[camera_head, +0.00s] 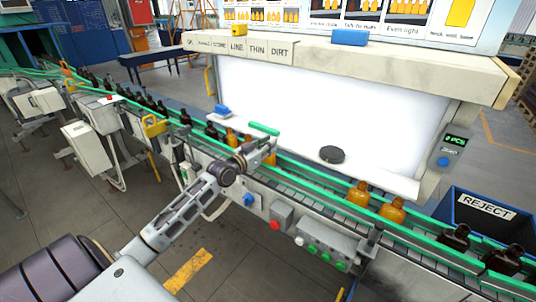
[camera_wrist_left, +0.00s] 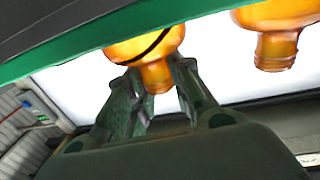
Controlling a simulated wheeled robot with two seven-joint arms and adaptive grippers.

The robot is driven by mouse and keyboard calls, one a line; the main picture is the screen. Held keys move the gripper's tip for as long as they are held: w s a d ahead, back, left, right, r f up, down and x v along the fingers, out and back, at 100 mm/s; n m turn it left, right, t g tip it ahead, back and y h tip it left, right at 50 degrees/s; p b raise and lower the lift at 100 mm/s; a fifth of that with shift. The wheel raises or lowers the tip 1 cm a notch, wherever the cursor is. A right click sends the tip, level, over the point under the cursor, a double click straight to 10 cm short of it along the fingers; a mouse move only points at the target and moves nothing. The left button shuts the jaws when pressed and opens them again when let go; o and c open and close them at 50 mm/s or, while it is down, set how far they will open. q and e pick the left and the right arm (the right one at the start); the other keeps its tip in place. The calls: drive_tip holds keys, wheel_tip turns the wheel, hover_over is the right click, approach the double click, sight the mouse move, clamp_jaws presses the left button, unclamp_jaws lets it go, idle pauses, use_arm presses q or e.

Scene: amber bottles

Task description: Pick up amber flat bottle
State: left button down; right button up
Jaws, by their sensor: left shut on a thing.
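An amber bottle (camera_wrist_left: 147,47) shows at the top middle of the left wrist view, its neck between the two fingers of my left gripper (camera_wrist_left: 158,78). The gripper is shut on it. In the head view my left gripper (camera_head: 258,149) reaches over the near green rail of the conveyor. Only a little of the held bottle (camera_head: 270,158) shows there, with the gripper in front of it. A second amber bottle (camera_wrist_left: 276,35) stands to the right in the wrist view, apart from the fingers. My right gripper is not in view.
The conveyor's green rail (camera_head: 310,176) runs diagonally across. Amber bottles (camera_head: 357,193) stand to the right of my gripper; dark bottles (camera_head: 455,237) stand at the right end. A blue reject bin (camera_head: 460,203) is behind them.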

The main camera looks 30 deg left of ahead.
use_arm(q)
drive_tip(key=shift+r, duration=0.15)
drive_tip(key=shift+r+b, duration=0.4)
drive_tip(key=shift+r, duration=4.5)
